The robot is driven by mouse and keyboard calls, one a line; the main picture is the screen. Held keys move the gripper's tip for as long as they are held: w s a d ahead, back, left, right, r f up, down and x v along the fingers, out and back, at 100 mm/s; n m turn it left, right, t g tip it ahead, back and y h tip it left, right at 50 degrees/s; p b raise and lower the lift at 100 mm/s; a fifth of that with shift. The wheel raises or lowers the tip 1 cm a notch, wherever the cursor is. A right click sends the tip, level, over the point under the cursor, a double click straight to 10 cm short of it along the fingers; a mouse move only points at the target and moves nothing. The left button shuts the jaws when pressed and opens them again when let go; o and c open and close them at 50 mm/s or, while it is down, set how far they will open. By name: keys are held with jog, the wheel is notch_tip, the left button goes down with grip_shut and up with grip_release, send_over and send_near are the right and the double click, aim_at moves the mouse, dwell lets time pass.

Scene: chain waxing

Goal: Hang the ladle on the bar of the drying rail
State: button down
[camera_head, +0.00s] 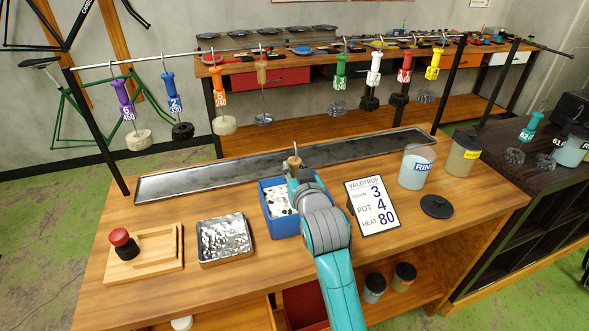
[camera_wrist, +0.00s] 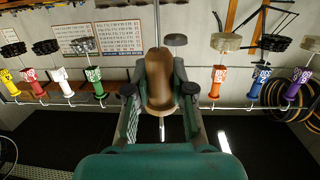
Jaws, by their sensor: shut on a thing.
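My gripper (camera_head: 293,172) is shut on the brown wooden handle of the ladle (camera_head: 294,161), near the blue tray. The wrist view, which looks upside down, shows this handle (camera_wrist: 160,80) between my two fingers (camera_wrist: 160,95), with a thin metal rod at one end. The ladle's bowl is hidden. The bar of the drying rail (camera_head: 225,50) runs across above the back of the table, clear of the ladle. A similar tan-handled tool (camera_head: 262,72) with a small grey disc hangs on the bar between the orange and green tags.
Purple (camera_head: 122,92), blue (camera_head: 172,85), orange (camera_head: 218,80), green (camera_head: 341,65), white, red and yellow tagged chains hang along the bar. Below it lies a long drip tray (camera_head: 165,185). A blue tray (camera_head: 285,222), sign (camera_head: 372,207) and pots (camera_head: 415,168) stand nearby.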

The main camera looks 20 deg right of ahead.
aim_at(296, 152)
jog(key=shift+r, duration=3)
jog(key=shift+r, duration=1.05)
